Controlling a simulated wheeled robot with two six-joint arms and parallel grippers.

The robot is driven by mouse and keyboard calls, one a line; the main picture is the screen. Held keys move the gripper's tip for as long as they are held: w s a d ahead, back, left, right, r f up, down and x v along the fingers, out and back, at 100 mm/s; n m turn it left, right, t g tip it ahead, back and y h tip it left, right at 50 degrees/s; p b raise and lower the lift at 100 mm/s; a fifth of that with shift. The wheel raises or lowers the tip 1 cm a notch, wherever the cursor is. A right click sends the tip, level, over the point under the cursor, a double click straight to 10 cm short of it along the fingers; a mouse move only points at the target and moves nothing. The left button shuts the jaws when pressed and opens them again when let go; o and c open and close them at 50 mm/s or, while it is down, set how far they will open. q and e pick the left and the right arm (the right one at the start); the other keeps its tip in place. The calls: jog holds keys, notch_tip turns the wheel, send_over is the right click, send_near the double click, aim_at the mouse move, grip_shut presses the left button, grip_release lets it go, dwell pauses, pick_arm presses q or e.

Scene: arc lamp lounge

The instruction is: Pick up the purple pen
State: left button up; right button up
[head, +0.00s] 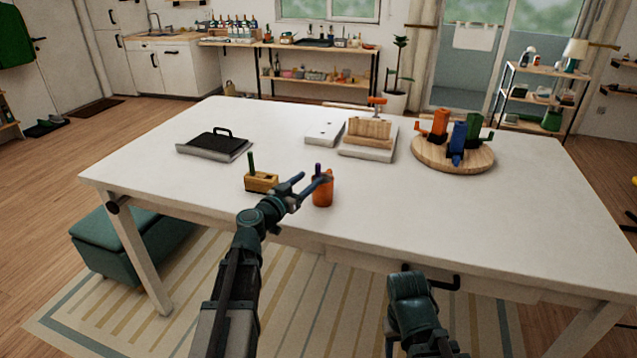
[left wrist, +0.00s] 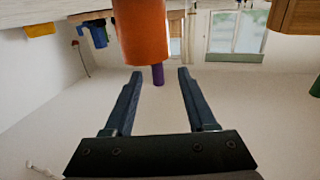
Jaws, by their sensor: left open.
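The purple pen (head: 318,168) stands upright in an orange cup (head: 323,193) near the table's front edge, with only its upper part showing. In the left wrist view, which looks upside down, the purple pen (left wrist: 158,76) pokes out of the orange cup (left wrist: 140,30). My left gripper (head: 309,183) is open beside the cup. In the wrist view its fingertips (left wrist: 160,73) lie to either side of the pen's end; I cannot tell the depth between them. Only part of my right arm shows at the bottom; its gripper is not visible.
A wooden block (head: 262,183) with a green pen (head: 251,163) stands just left of the cup. A black-handled tray (head: 214,147), a wooden rack (head: 369,132) and a round board (head: 453,157) with coloured holders stand farther back. The table's right front (head: 500,220) is clear.

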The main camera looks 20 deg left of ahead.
aim_at(313, 180)
pick_arm(q)
jog(key=shift+x, duration=1.65)
jog(key=x, duration=0.5)
jog(key=shift+d+r, duration=0.1)
jog(key=shift+d, duration=0.15)
jog(key=shift+c, duration=0.2)
grip_shut()
